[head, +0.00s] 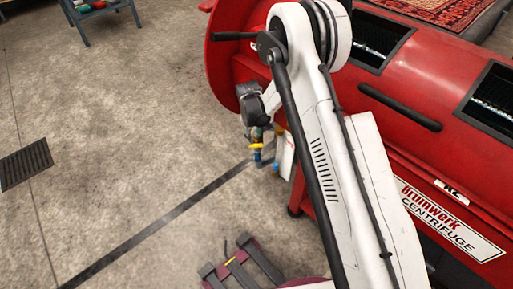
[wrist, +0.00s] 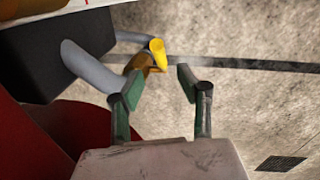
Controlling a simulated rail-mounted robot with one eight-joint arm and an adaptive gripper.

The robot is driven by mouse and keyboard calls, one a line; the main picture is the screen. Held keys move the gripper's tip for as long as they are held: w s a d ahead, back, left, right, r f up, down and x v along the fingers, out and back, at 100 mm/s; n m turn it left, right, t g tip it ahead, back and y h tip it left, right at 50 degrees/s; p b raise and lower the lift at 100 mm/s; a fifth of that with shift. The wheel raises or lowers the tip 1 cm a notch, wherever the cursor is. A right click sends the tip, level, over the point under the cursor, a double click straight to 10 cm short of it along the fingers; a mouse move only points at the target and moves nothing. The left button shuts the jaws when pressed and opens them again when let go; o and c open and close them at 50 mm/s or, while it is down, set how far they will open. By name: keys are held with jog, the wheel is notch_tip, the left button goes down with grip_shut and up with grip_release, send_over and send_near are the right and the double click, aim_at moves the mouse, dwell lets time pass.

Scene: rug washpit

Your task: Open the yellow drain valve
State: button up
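The yellow drain valve handle (wrist: 158,54) sits on a brass fitting (wrist: 141,64) at the end of a grey pipe (wrist: 90,66) in the wrist view. In the head view the yellow handle (head: 256,146) shows small beside the red machine, just below my gripper's end. My gripper (wrist: 157,88) has its two green-padded fingers apart with nothing between them. The handle lies just beyond the fingertips, nearer the left finger. I cannot tell whether they touch. In the head view the fingers are small and partly hidden by the arm.
The red centrifuge (head: 450,75) fills the right side, with its dark box (wrist: 55,55) close to the pipe. A floor drain grate (head: 25,164) lies at left. A dark strip (head: 160,222) crosses the concrete floor. A blue-legged bench (head: 97,12) stands at back left.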

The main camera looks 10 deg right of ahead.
aim_at(257, 145)
jog(key=f, duration=0.2)
jog(key=f+b, duration=0.1)
jog(key=f, duration=0.2)
jog(key=f+b, duration=0.1)
jog(key=f, duration=0.2)
jog(key=shift+w+d+f, duration=0.15)
jog(key=shift+w+d, duration=0.25)
jog(key=shift+c, duration=0.2)
grip_shut()
jog(key=shift+d, duration=0.1)
